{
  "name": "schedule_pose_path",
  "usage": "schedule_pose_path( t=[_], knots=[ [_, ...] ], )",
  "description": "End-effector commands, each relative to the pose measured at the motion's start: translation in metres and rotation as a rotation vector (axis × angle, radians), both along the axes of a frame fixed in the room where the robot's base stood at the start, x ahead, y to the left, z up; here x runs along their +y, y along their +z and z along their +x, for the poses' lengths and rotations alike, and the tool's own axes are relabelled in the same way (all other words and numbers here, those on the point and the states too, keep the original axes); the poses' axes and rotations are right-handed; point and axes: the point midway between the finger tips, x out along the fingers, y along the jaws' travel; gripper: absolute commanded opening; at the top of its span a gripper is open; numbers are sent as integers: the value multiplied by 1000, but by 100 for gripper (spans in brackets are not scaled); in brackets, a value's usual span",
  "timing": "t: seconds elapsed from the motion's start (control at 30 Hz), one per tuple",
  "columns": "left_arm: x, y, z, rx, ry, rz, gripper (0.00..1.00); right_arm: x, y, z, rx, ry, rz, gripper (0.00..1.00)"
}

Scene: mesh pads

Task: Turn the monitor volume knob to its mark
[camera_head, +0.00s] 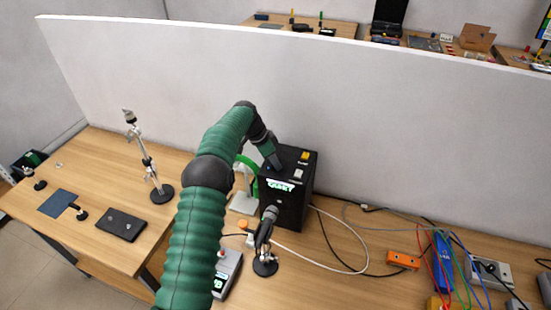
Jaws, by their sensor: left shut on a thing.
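The black monitor box (290,207) stands on the wooden desk against the white partition. Its top has an orange control (305,156), a white control (298,174) and a lit green-and-white label (281,185) near the front edge. My left arm comes up from the bottom, and my left gripper (275,165) points down at the left part of the box top. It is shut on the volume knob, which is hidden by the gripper. The knob's mark cannot be made out. My right gripper is not in view.
A microphone (267,230) on a small stand is close in front of the box. A green headphone-like stand (244,175) is left of it. White and black cables (345,245) loop to the right. An orange block (403,260) lies farther right.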

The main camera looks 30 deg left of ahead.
Motion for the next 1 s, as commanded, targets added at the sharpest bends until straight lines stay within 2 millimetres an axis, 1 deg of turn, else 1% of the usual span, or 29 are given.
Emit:
schedule_pose_path(
  t=[0.03,0.23,0.77,0.8,0.97,1.0],
  knots=[
    [4,2,-1,2,-16,4,0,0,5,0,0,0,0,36],
    [5,2,-1,1,-84,5,0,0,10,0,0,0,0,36],
    [6,1,0,0,-110,10,0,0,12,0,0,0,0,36],
    [6,1,0,0,-110,10,30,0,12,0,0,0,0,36],
    [5,1,0,0,-111,7,50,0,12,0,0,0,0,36],
    [4,1,0,0,-112,6,50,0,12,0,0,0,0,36]
  ],
)
